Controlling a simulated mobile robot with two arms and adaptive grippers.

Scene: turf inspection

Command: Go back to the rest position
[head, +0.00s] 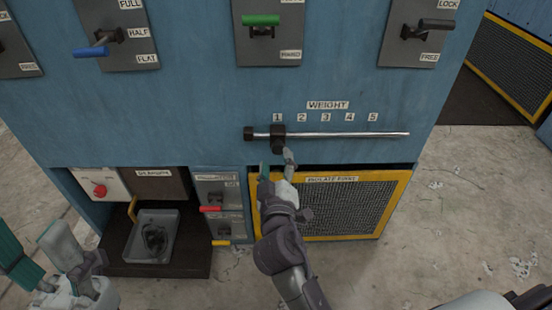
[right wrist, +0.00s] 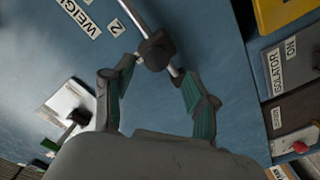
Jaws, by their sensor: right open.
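My right gripper (head: 276,163) is open, just below the black slider block (head: 278,137) on the metal weight rod (head: 345,135). The block sits under label 1. In the right wrist view the two teal-padded fingers of the right gripper (right wrist: 158,76) are spread apart, with the slider block (right wrist: 155,50) between and just beyond their tips; I cannot tell whether they touch it. My left gripper (head: 32,242) is at the lower left, its fingers apart with nothing seen between them.
The blue panel (head: 180,120) has levers with blue (head: 90,52), green (head: 261,20) and black (head: 436,23) handles. Concrete floor (head: 450,230) at right is clear.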

